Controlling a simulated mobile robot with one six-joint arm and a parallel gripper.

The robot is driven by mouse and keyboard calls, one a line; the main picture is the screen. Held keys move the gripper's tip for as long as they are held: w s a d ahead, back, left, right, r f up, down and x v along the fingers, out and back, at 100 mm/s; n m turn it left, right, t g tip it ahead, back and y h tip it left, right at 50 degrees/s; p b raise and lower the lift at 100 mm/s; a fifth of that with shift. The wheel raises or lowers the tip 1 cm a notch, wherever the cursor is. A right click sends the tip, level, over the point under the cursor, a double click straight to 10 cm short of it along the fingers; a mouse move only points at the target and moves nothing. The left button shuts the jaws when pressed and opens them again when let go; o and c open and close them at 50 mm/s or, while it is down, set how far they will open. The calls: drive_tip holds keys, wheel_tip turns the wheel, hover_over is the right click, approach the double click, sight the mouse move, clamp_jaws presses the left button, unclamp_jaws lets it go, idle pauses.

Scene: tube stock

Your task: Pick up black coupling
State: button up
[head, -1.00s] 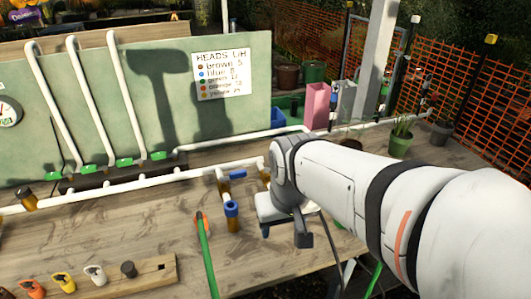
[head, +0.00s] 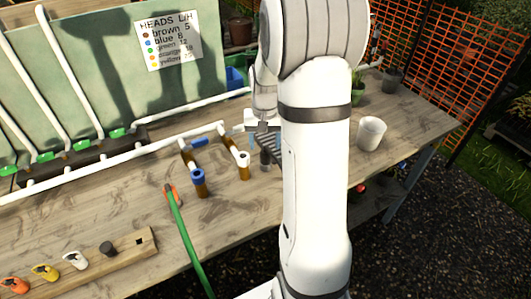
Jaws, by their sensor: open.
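A small dark cylinder (head: 107,248) stands on the wooden strip at the lower left. It looks like the black coupling, though its details are too small to be sure. My gripper (head: 265,140) is at the end of my arm near the middle of the bench, partly hidden behind my arm. It is open, and I see nothing held in it. It is well to the right of the dark cylinder and farther back. A dark ribbed shape under my gripper is too unclear to name.
White, yellow and orange heads share the wooden strip (head: 140,252). A green hose (head: 185,235) crosses the bench. A blue-ringed fitting (head: 199,178) and a white-topped fitting (head: 243,162) stand off the white pipe. A white cup (head: 371,133) stands at right, with bare bench around it.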

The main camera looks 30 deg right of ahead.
sight(266, 154)
wheel_tip(266, 154, down, 6)
drive_tip(key=shift+s+r+p, duration=0.1)
drive_tip(key=shift+r+p, duration=0.05)
drive_tip(key=shift+p, duration=0.4)
drive_tip(key=c, duration=1.1)
